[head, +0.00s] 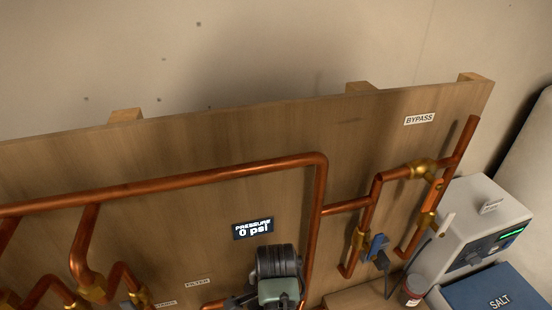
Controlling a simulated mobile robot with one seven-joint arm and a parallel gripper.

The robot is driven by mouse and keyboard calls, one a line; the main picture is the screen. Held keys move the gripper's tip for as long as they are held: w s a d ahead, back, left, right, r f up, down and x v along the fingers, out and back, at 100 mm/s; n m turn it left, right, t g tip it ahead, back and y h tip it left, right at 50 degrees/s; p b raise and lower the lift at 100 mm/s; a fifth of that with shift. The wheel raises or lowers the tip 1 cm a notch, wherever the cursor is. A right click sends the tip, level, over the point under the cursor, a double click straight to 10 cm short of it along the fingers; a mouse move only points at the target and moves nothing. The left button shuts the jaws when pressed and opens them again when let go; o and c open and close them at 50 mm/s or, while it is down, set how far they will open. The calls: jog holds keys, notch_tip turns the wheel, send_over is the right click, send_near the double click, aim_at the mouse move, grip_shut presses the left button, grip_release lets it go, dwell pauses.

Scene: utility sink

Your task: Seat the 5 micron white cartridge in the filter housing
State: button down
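The 5 micron white cartridge does not show in the head view. The filter housing cannot be made out either; only a small FILTER label (197,282) shows low on the wooden board. My gripper is not in view.
A wooden board (190,155) carries copper pipes (170,181) with brass fittings. A display (253,229) reads PRESSURE 0 psi, above a black ribbed unit (277,262) with a grey-green front. A BYPASS label (419,119) is upper right. A white appliance (478,225) and blue SALT box (497,293) stand at right.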

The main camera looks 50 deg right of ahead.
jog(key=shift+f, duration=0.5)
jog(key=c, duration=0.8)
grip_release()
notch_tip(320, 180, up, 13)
jog(key=p, duration=0.6)
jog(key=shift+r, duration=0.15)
